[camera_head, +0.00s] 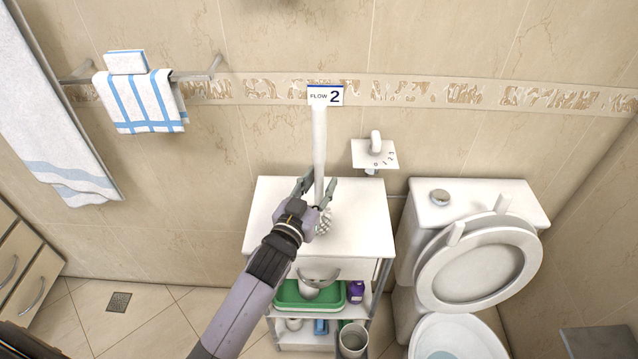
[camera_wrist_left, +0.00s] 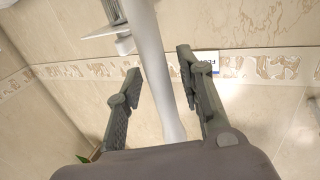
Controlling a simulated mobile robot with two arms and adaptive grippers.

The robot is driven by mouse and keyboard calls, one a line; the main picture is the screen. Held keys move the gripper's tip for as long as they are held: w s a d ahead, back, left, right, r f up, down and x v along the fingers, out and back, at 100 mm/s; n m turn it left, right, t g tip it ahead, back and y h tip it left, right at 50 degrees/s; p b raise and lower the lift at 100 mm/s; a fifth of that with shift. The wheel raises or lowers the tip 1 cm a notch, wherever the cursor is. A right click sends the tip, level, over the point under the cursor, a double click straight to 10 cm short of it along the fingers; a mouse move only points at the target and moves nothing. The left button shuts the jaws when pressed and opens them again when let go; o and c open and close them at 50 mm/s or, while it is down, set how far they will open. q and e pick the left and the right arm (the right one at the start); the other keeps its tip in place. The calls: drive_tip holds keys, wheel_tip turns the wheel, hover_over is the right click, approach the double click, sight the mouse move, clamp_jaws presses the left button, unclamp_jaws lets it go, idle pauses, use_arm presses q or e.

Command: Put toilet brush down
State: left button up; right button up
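The toilet brush is white, with a long upright handle (camera_head: 319,150) and a patterned brush head (camera_head: 324,222) partly hidden behind my left gripper. It appears to stand on the white cabinet top (camera_head: 365,222); its exact contact there is hard to see. My left gripper (camera_head: 320,187) is open around the lower handle, one finger on each side. In the left wrist view the white handle (camera_wrist_left: 152,75) passes between the spread fingers (camera_wrist_left: 160,82), with gaps visible on both sides. My right gripper is not in view.
A wall dial (camera_head: 375,153) is right of the handle, and a "FLOW 2" sign (camera_head: 325,95) is behind its top. The toilet (camera_head: 478,262) stands right of the cabinet. A green tray (camera_head: 290,297) and purple bottle (camera_head: 355,291) sit below. Towels (camera_head: 143,102) hang left.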

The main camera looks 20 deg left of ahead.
use_arm(q)
drive_tip(key=shift+r, duration=0.15)
drive_tip(key=s+a+b, duration=0.1)
drive_tip(key=s+b, duration=0.1)
drive_tip(key=s, duration=1)
drive_tip(key=shift+a, duration=0.2)
